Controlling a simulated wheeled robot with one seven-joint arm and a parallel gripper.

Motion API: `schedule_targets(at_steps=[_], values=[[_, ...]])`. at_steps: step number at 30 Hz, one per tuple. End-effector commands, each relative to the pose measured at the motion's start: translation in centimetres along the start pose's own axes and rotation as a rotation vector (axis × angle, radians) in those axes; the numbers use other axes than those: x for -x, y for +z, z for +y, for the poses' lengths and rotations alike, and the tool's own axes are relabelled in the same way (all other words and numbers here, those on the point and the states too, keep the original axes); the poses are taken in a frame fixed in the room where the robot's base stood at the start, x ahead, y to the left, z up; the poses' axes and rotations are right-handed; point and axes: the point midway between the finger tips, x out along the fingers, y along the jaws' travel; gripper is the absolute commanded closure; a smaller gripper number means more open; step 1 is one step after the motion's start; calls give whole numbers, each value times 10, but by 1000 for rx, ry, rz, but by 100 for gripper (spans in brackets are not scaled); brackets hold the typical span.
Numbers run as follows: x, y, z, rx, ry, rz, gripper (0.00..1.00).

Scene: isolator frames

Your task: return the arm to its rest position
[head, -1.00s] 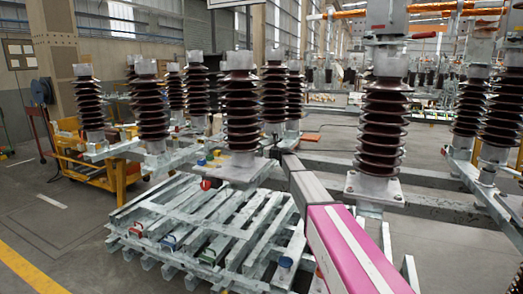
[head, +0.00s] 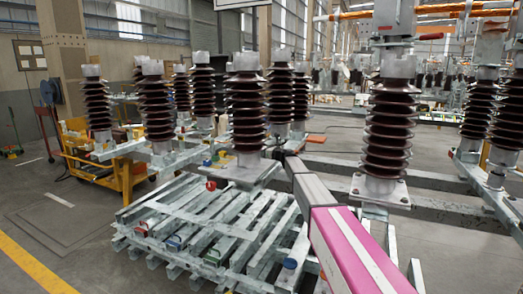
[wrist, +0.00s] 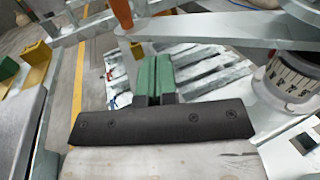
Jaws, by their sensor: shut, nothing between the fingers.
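My gripper (wrist: 154,52) shows in the wrist view as two green fingers in front of a black bracket. The fingers lie side by side, shut, with nothing between them. Slatted grey metal frames (wrist: 205,66) lie beyond the fingers. A grey steel bar (wrist: 235,28) crosses the top right of the wrist view, and an insulator's pale metal base (wrist: 292,75) stands at the right edge. I cannot make out the gripper in the head view. The whole pose of my arm cannot be told from these frames.
In the head view, brown ribbed insulators (head: 247,110) stand on steel frames. Stacked metal slats (head: 205,228) lie low in front. A magenta and white beam (head: 355,250) rises from the bottom right. A yellow cart (head: 108,165) stands left. Bare floor (head: 50,225) lies front left.

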Motion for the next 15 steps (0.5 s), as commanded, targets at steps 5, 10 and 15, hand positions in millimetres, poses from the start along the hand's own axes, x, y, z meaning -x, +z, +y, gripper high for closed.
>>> schedule_targets(at_steps=[5, 10, 15], values=[[39, 0, 14, 0, 1, 0, 100], [73, 0, 22, 0, -1, 0, 100], [96, 0, 28, 0, 1, 0, 100]])
